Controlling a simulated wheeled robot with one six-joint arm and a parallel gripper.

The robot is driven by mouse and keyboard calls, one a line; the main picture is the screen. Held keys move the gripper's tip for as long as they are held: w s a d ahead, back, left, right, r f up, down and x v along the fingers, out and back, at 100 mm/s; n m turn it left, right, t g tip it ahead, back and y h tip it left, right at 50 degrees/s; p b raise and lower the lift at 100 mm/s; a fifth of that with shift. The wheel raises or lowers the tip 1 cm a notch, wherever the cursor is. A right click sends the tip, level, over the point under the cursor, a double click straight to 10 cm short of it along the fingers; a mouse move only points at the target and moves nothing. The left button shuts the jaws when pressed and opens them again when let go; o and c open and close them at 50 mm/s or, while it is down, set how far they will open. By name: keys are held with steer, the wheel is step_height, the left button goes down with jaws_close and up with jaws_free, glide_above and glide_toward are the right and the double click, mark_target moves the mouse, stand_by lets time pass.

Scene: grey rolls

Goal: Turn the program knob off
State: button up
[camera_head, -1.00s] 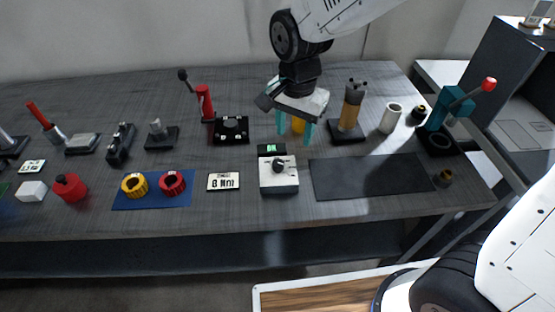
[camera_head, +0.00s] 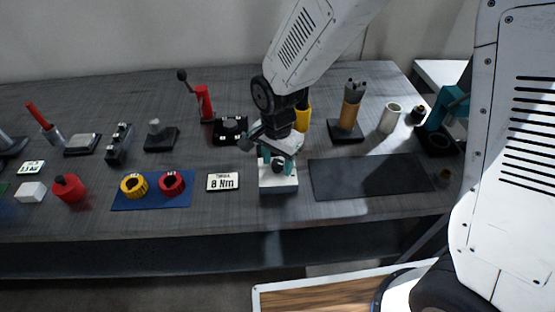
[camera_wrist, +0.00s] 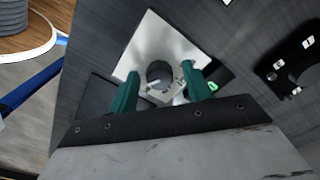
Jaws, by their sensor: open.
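The program knob (camera_head: 279,167) is a small dark round knob on a white box (camera_head: 278,186) near the front middle of the bench. In the wrist view the knob (camera_wrist: 159,73) sits on the white panel (camera_wrist: 150,35), between and a little beyond my two green fingertips. My gripper (camera_head: 278,163) is above the box, pointing down, with its fingers apart on either side of the knob. In the wrist view my gripper (camera_wrist: 162,88) is open; I cannot tell whether a finger touches the knob. The green display (camera_wrist: 213,87) is partly hidden behind a finger.
A torque label (camera_head: 222,181) lies left of the box, and a blue mat (camera_head: 152,199) with yellow and red rings lies farther left. A dark mat (camera_head: 368,177) is close on the right. A black fixture (camera_head: 231,131) and a yellow cylinder (camera_head: 302,118) stand behind.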

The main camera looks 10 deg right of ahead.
steer(key=c, duration=1)
steer(key=shift+o, duration=0.2)
